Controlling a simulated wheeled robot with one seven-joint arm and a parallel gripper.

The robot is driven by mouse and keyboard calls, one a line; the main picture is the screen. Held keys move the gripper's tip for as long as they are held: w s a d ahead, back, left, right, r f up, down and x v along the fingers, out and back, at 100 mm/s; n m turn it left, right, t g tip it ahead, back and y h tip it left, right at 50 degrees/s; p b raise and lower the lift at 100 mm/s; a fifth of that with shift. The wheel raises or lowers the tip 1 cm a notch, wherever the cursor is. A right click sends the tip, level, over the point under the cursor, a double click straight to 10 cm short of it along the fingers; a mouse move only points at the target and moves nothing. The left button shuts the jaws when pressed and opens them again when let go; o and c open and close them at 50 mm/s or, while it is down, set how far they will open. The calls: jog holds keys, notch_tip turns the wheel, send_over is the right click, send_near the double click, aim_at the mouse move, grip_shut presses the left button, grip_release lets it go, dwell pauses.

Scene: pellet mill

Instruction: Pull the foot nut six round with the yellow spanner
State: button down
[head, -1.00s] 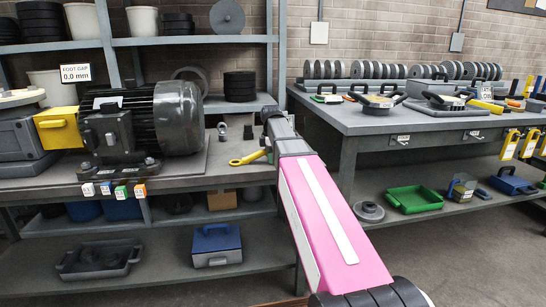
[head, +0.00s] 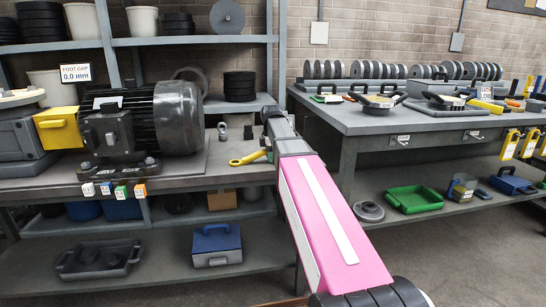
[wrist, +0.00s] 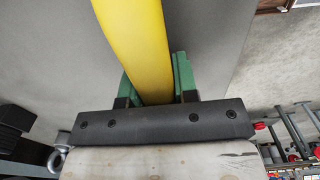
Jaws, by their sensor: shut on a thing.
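The yellow spanner (head: 248,158) is level above the bench's right part, its ring end toward the left. My gripper (wrist: 153,78) is shut on the spanner's handle, which shows in the wrist view (wrist: 138,40) between its green fingers. In the head view my arm hides most of the gripper. The black motor (head: 150,118) stands on a plate to the left. Small foot nuts (head: 150,162) show at its front base; I cannot tell which is six. The spanner's ring is well to the right of them, apart from them.
A sign (head: 76,73) above the motor reads "FOOT GAP 0.0 mm". Coloured number tags (head: 121,191) hang on the bench's front edge. Small dark parts (head: 248,131) stand behind the spanner. A second grey bench (head: 400,122) with tools is at right.

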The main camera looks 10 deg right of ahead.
jog(key=shift+r, duration=3.55)
jog(key=c, duration=1.5)
grip_release()
grip_shut()
